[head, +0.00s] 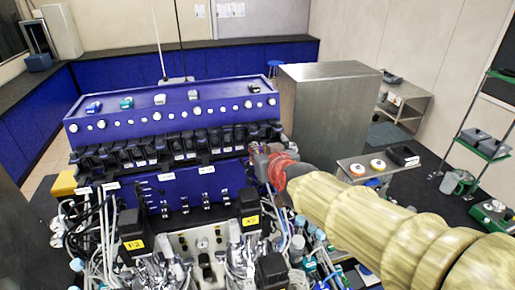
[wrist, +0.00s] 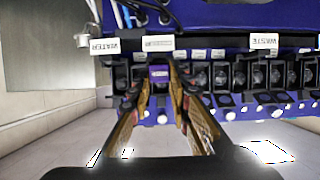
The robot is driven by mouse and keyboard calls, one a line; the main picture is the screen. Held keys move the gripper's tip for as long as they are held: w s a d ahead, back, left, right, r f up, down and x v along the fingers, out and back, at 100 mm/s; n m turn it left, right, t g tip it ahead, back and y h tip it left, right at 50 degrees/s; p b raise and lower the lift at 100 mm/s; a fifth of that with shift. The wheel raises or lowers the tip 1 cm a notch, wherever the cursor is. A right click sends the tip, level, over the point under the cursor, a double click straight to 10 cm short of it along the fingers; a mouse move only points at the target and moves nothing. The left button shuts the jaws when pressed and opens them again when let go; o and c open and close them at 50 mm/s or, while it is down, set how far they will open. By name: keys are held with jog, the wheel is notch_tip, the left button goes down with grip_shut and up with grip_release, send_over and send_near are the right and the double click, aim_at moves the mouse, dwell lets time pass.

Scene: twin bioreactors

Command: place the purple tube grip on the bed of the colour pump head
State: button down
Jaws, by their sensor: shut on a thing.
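The purple tube grip (wrist: 159,74) is between my fingertips in the wrist view. My gripper (wrist: 160,88) is shut on it, with one finger on each side. In the wrist view it lies in front of the row of black pump heads (wrist: 240,77); whether it touches a bed cannot be told. In the head view my gripper (head: 262,158) is at the right end of the black pump row (head: 165,146), and the grip itself is hidden there. Which pump head is the colour one cannot be read; a central label (wrist: 158,43) is too small to read.
WATER (wrist: 105,46) and WASTE (wrist: 264,41) labels show in the wrist view. Several coloured grips, including a green one (head: 127,102), sit on the blue cabinet top (head: 220,98). Tubing and bioreactor fittings (head: 190,250) crowd the front. A steel cabinet (head: 325,110) stands behind.

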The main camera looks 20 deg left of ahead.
jog(key=w+a, duration=0.1)
jog(key=w, duration=0.1)
jog(key=shift+w+a+f, duration=0.1)
jog(key=shift+w+a, duration=0.25)
jog(key=shift+w, duration=0.05)
jog(key=shift+f, duration=0.35)
jog(key=shift+s+d+r, duration=0.1)
jog(key=shift+s+d, duration=0.05)
jog(key=shift+s, duration=0.05)
jog(key=shift+w, duration=0.1)
jog(key=c, duration=2.1)
grip_release()
jog(key=shift+f, duration=0.25)
jog(key=shift+c, duration=0.2)
jog(key=shift+o, duration=1.3)
jog(key=shift+r, duration=0.1)
jog(key=shift+o, duration=1.1)
